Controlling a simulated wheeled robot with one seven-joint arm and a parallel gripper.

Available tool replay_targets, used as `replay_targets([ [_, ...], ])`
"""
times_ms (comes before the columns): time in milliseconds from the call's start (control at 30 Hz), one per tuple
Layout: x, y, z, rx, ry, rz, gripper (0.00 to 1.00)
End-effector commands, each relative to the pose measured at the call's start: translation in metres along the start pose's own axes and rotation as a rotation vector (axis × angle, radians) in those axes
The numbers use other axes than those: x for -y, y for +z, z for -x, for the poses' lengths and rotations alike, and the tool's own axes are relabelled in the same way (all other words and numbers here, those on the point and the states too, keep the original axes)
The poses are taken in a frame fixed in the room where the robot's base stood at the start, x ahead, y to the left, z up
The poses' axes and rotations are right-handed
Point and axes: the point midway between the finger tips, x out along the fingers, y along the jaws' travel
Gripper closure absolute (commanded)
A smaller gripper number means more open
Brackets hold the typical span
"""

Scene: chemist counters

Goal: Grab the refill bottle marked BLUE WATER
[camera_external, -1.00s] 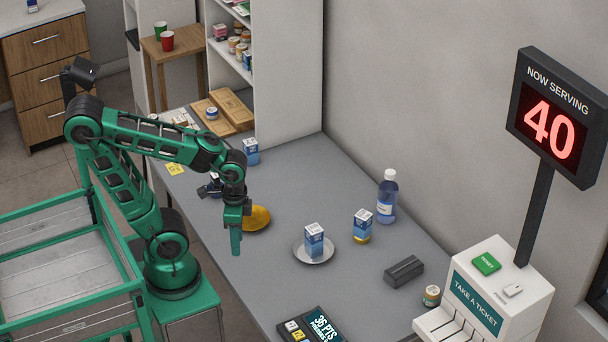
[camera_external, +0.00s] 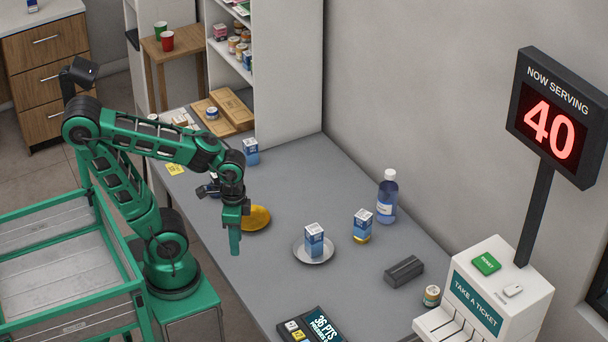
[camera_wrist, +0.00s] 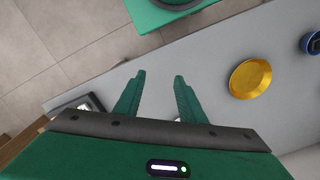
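A clear bottle of blue liquid (camera_external: 387,197) with a white cap and a pale label stands upright on the grey counter (camera_external: 290,180), near the wall. The label's words are too small to read. My gripper (camera_external: 235,240) is well to its left, above the counter's near side, pointing down beside a yellow dish (camera_external: 257,218). In the wrist view my gripper (camera_wrist: 160,77) has its two fingers apart with nothing between them. The yellow dish (camera_wrist: 250,78) lies to their right there. The bottle does not show in the wrist view.
A blue-and-white carton (camera_external: 314,240) stands on a white plate (camera_external: 301,257). Another carton (camera_external: 362,225) stands just left of the bottle. A dark grey block (camera_external: 404,271), a small jar (camera_external: 431,296) and the ticket machine (camera_external: 497,292) are at the right. Shelves (camera_external: 288,75) stand behind.

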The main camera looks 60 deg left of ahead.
Motion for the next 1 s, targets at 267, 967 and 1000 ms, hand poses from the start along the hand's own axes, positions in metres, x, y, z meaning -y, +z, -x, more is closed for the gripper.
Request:
replay_targets([
  [267, 0.000, 0.000, 0.000, 0.000, 0.000, 0.000, 0.28],
  [967, 0.099, -0.183, -0.017, -0.478, -0.116, 0.404, 0.28],
  [1000, 0.113, -0.201, -0.018, -0.529, -0.135, 0.435, 0.28],
])
